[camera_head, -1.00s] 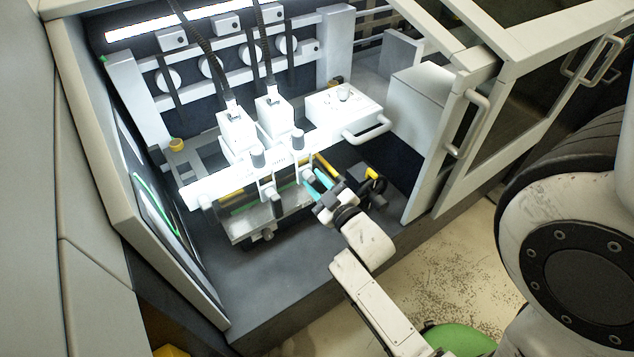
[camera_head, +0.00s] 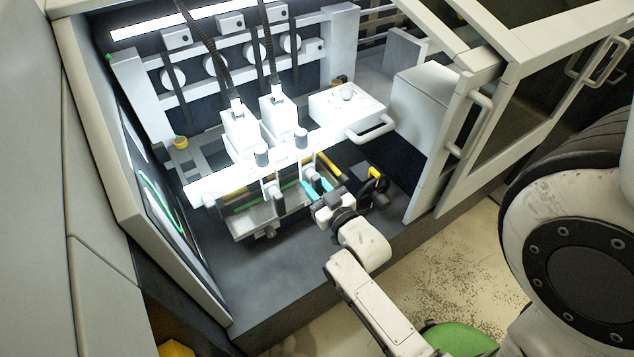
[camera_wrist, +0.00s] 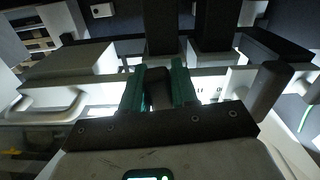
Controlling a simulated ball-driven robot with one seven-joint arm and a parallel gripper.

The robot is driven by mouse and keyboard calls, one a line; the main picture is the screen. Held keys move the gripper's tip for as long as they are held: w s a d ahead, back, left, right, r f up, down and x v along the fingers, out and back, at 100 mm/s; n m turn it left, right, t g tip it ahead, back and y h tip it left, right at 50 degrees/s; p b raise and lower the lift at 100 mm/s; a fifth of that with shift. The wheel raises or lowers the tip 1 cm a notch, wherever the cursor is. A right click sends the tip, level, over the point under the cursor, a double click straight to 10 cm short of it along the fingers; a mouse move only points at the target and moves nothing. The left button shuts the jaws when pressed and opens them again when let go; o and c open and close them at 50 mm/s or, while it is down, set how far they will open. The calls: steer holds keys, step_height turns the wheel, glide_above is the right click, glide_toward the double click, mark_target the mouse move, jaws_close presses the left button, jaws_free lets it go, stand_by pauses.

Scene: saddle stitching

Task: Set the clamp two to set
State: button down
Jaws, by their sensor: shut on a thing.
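My gripper (camera_head: 314,188), with teal fingers, is at the right-hand clamp lever (camera_head: 313,178) on the front of the white stitching machine. In the wrist view the teal fingers (camera_wrist: 159,84) stand on either side of a dark lever end (camera_wrist: 158,92) and are shut on it. I take this to be clamp two; no label is readable. A second, similar clamp lever (camera_head: 274,191) stands to the left, free of the gripper. A dark rounded knob (camera_wrist: 268,90) shows right of the fingers in the wrist view. The lever's exact angle is partly hidden by the fingers.
Two white stitching heads (camera_head: 240,130) stand behind the bar. A white box with a handle (camera_head: 348,105) is to the right, and a black handwheel (camera_head: 374,188) is close beside my gripper. The open cabinet door (camera_head: 455,150) bounds the right. The grey deck in front is clear.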

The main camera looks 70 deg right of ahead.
steer(key=shift+w+a+m, duration=0.15)
steer(key=shift+a+m, duration=0.05)
steer(key=shift+m, duration=0.4)
steer(key=c, duration=1)
jaws_free()
steer(key=shift+o, duration=0.2)
steer(key=v, duration=1)
steer(key=shift+s+a, duration=0.3)
steer(key=shift+w, duration=0.1)
